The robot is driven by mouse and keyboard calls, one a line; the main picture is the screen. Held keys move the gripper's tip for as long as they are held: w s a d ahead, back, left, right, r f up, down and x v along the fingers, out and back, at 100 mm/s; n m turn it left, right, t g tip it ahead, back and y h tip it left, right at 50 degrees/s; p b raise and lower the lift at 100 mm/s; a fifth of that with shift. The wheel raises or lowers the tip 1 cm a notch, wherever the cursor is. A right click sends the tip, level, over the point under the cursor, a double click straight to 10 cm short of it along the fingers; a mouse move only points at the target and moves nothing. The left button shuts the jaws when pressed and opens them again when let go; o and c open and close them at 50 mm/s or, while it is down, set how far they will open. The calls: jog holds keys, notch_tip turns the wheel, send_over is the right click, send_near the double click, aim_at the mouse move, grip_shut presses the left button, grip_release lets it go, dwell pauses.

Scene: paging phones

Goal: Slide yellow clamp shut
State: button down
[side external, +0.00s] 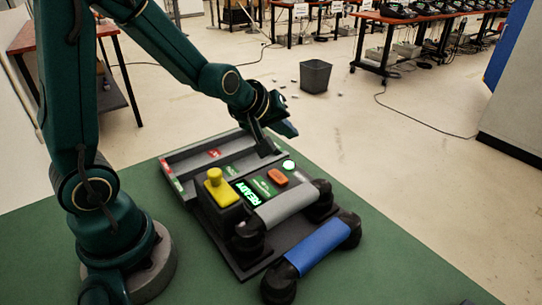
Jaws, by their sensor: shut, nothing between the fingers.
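Whether the clamp is open or shut cannot be made out from this view. My gripper (266,149) is above the back part of the device, to the right of and behind the yellow clamp and apart from it. Its fingers are together and hold nothing. Part of the device's back tray is hidden behind my gripper.
A lit READY panel (246,193), an orange button (278,177) and a glowing green-white button (289,165) are on the device. A grey handset (283,207) and a blue handset (322,246) lie at its front right. The green mat (400,270) is clear to the right.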

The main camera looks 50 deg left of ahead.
aim_at(220, 185)
dwell(0.6)
jog(key=s+f+g, duration=0.1)
jog(key=s+d+f+g+h, duration=0.1)
jog(key=shift+s+d+m+g, duration=0.2)
jog(key=shift+d+m+g, duration=0.1)
jog(key=s+g, duration=0.1)
jog(key=s+g+h, duration=0.1)
jog(key=r+g, duration=0.1)
jog(key=shift+s+a+h, duration=0.25)
jog(key=shift+s+h, duration=0.05)
jog(key=shift+s, duration=0.1)
jog(key=s+a+r+n+g+h, duration=0.4)
jog(key=s+a+r+g, duration=0.1)
jog(key=s+a+r, duration=0.5)
jog(key=d+f, duration=0.2)
jog(key=f, duration=0.1)
jog(key=d+f, duration=0.4)
jog(key=f, duration=0.1)
jog(key=shift+s+d+f, duration=0.3)
jog(key=shift+s+d, duration=0.25)
jog(key=shift+d, duration=0.4)
